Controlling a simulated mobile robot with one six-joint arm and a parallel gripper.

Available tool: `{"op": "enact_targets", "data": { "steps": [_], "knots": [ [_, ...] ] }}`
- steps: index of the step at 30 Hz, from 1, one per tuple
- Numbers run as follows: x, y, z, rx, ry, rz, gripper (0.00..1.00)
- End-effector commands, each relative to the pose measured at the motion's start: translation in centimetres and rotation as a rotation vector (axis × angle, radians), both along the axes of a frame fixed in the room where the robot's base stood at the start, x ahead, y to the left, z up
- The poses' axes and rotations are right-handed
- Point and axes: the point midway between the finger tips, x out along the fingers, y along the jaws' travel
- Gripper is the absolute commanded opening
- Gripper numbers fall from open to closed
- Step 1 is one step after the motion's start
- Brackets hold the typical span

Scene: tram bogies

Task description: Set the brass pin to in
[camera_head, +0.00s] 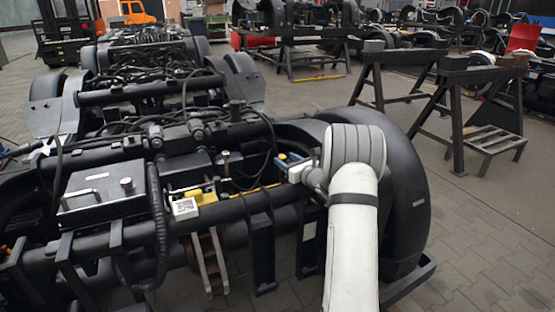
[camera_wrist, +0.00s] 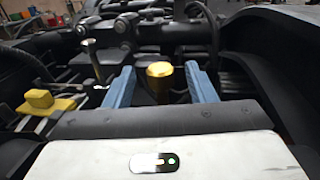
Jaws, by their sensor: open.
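The brass pin (camera_wrist: 159,84) stands upright in the wrist view, with a round, gold-coloured head on a narrower, darker body. My gripper (camera_wrist: 162,76) is open, with one blue finger to the left of the pin and one to the right. Gaps show between the pin and both fingers, and I cannot tell how deep the pin sits between them. The lower end of the pin is hidden behind my gripper body. In the head view my gripper (camera_head: 290,161) reaches left over the bogie frame, and I cannot make out the pin there.
A metal lever with a round knob (camera_wrist: 89,47) and a yellow block (camera_wrist: 47,102) are left of my gripper. A large black wheel cover (camera_head: 407,190) stands close to my arm.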

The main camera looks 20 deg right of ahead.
Motion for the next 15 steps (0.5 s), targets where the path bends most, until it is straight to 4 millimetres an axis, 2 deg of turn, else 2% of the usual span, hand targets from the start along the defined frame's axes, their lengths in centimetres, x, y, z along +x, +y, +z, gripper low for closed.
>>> {"op": "enact_targets", "data": {
  "steps": [1, 6, 15],
  "knots": [
    [1.0, 0.3, -0.2, -0.002, -0.003, 0.002, 0.50],
    [3.4, 0.8, -0.1, -0.002, -0.001, 0.000, 0.50],
    [4.8, 1.1, 0.0, 0.000, 0.000, -0.001, 0.50]
  ]
}}
